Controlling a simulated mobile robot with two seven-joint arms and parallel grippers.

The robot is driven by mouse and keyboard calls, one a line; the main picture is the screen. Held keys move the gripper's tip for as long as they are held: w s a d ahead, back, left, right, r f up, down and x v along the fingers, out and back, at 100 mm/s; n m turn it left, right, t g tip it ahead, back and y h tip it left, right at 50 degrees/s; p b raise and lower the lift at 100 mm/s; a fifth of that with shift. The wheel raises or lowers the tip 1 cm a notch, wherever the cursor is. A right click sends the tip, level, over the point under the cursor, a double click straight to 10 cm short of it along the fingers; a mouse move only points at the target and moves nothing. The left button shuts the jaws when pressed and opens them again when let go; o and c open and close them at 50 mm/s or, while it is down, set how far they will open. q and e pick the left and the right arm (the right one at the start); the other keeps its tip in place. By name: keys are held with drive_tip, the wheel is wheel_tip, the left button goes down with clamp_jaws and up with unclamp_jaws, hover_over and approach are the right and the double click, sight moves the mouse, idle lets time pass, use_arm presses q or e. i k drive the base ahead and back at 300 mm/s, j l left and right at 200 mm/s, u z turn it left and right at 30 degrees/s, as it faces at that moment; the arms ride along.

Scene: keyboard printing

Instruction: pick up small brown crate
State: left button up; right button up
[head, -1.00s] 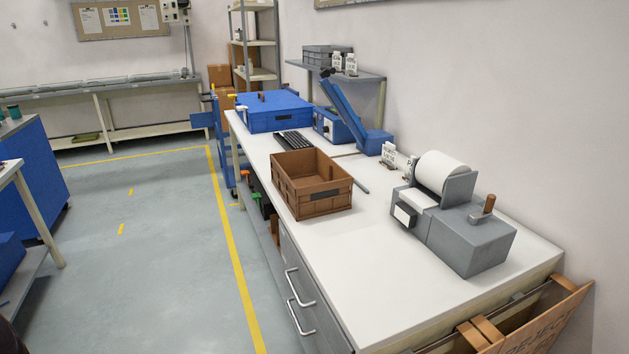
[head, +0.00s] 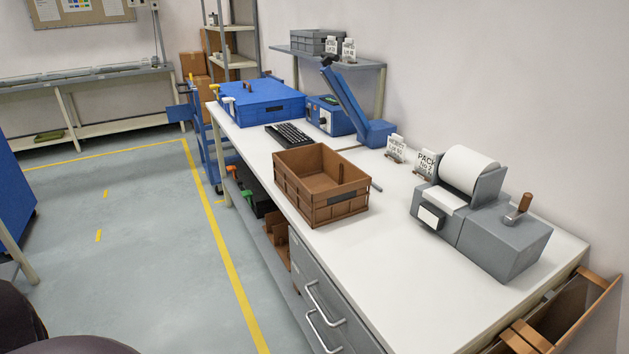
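The small brown crate (head: 322,205) sits upright on the white worktable (head: 400,270), close to its left long edge. It is open at the top and looks empty, though part of its floor is hidden by the near walls. Neither of my grippers is in the head view. Dark rounded parts at the bottom left corner look like my own arm or body.
A grey roll printer (head: 485,225) stands right of the crate. A black keyboard (head: 289,135), a blue box (head: 262,102) and a blue angled device (head: 350,105) are behind it. Drawer handles (head: 322,305) stick out at the left front. The floor left of the table is clear.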

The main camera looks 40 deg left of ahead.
sight(324, 187)
drive_tip(key=k+j+z, duration=0.1)
drive_tip(key=j, duration=1.7)
